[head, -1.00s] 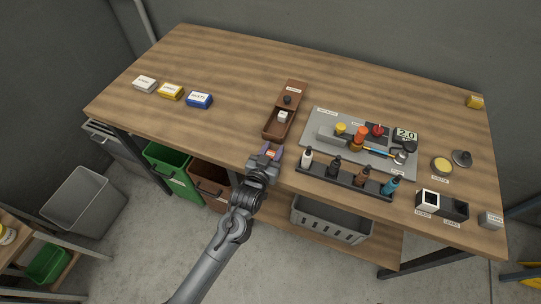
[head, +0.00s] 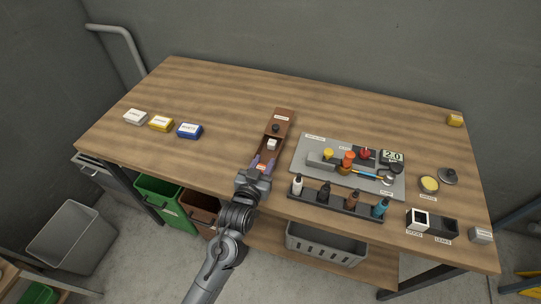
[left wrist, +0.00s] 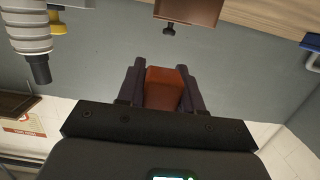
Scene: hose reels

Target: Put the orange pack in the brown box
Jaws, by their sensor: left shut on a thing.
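The brown box (head: 284,131) is a long narrow wooden tray on the table, with a dark knob and a small white piece in it. My left gripper (head: 263,165) overlaps its near end in the head view. The gripper is shut on the orange pack (left wrist: 165,85), which shows between the dark fingers in the left wrist view. In the head view only a bit of the pack shows. How high the pack is above the box I cannot tell. A brown, knobbed part of the box (left wrist: 190,10) shows upside down in the left wrist view. My right gripper is not in view.
A grey mat (head: 310,180) with tools and a dark rack (head: 334,206) of bottles lie right of the box. White, yellow and blue packs (head: 189,130) sit at the left. Green (head: 160,190) and brown (head: 200,207) bins stand below the front edge. The table's back left is clear.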

